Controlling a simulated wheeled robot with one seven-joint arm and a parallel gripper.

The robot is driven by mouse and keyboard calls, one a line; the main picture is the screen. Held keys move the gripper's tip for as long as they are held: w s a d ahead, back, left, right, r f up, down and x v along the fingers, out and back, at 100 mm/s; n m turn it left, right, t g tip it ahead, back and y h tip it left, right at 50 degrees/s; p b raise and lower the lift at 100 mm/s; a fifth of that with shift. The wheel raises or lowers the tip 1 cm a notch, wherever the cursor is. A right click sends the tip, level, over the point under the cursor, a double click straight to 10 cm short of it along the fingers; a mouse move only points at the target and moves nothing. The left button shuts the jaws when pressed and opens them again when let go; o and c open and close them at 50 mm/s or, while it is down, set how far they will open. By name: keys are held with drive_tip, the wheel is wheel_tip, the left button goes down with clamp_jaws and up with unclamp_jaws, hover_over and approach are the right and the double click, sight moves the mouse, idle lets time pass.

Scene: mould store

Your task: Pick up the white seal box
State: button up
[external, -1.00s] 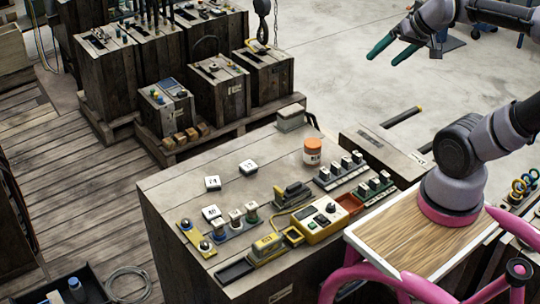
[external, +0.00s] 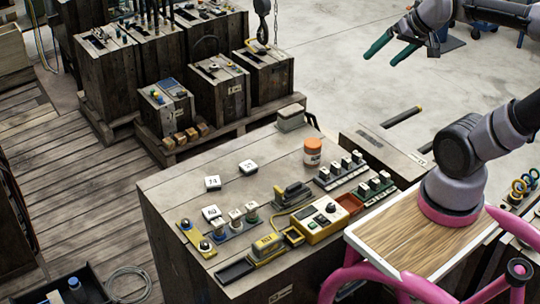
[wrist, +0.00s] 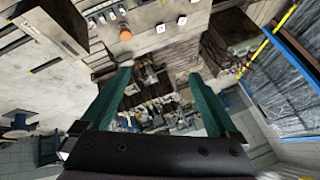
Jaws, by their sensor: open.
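Several small white boxes with dark marks on top lie on the wooden workbench (external: 180,200). One white box (external: 213,182) is left of centre, another white box (external: 248,167) is behind and right of it, and a third white box (external: 211,213) is nearer the front. I cannot tell from the marks which is the seal box. My gripper (external: 385,52) has green fingers, spread apart and empty, high above the floor at upper right, far from the boxes. In the wrist view my gripper (wrist: 160,78) is open, with small white boxes (wrist: 182,21) near the top edge.
An orange-and-white jar (external: 312,151), a yellow-and-white control box (external: 321,219), a stapler-like tool (external: 292,193) and racks of small blocks (external: 340,170) crowd the bench's right and front. Bench space behind the white boxes is clear. Crates (external: 220,90) stand behind.

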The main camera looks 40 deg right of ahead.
sight(216, 210)
drive_tip(key=w+a+f+m+g+y, duration=0.3)
drive_tip(key=w+a+f, duration=0.6)
drive_tip(key=w, duration=0.3)
drive_tip(key=w+a+f+m+g+y, duration=0.3)
drive_tip(key=w+a+f+y, duration=0.1)
drive_tip(key=w+a+f, duration=0.55)
drive_tip(key=w+a+f+m+y, duration=0.1)
drive_tip(key=w+a+f+m, duration=0.1)
drive_tip(key=f, duration=0.9)
drive_tip(key=w+a+f+m+y, duration=0.2)
drive_tip(key=w+a+f+m, duration=0.1)
drive_tip(key=f, duration=0.9)
drive_tip(key=w+a+f+m+y, duration=0.1)
drive_tip(key=w+a+f+m, duration=0.2)
drive_tip(key=f, duration=0.9)
drive_tip(key=shift+w+a+f+m+t, duration=0.2)
drive_tip(key=shift+m+t, duration=0.1)
drive_tip(key=shift+m, duration=0.2)
drive_tip(key=shift+x, duration=3.3)
drive_tip(key=c, duration=1.4)
